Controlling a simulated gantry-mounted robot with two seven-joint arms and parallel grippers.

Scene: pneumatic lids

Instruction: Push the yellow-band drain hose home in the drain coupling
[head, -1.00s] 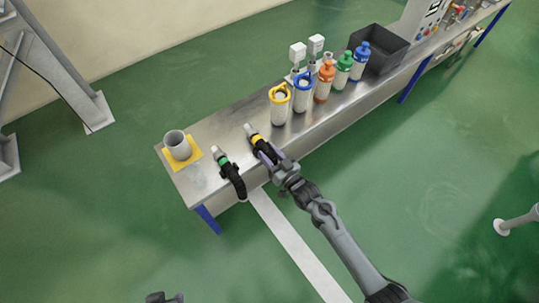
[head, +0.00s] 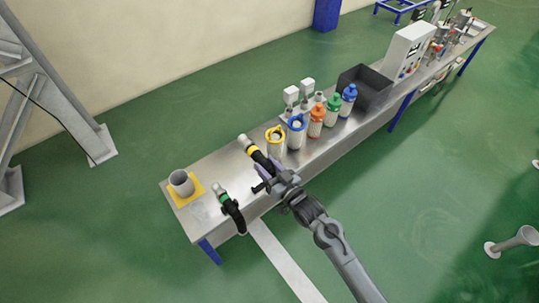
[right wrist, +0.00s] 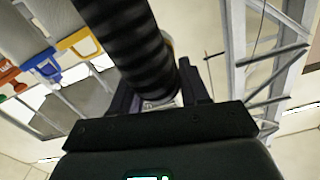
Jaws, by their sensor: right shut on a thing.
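The yellow-band drain hose (head: 262,161) is black and ribbed, with a yellow band near its pale grey end. In the head view that end points up and left over the bench, left of the yellow-handled bottle. My right gripper (head: 267,179) is shut on the hose behind the band. In the right wrist view the ribbed hose (right wrist: 135,45) runs between the fingers of the right gripper (right wrist: 155,95). I cannot tell whether the hose end touches anything. I cannot make out the drain coupling with certainty. My left gripper is out of view.
A green-band hose (head: 232,211) hangs over the bench's front edge to the left. A grey cup (head: 181,183) stands on a yellow mat (head: 197,189). Several bottles, such as the yellow-handled one (head: 275,143), and a dark bin (head: 373,90) stand to the right.

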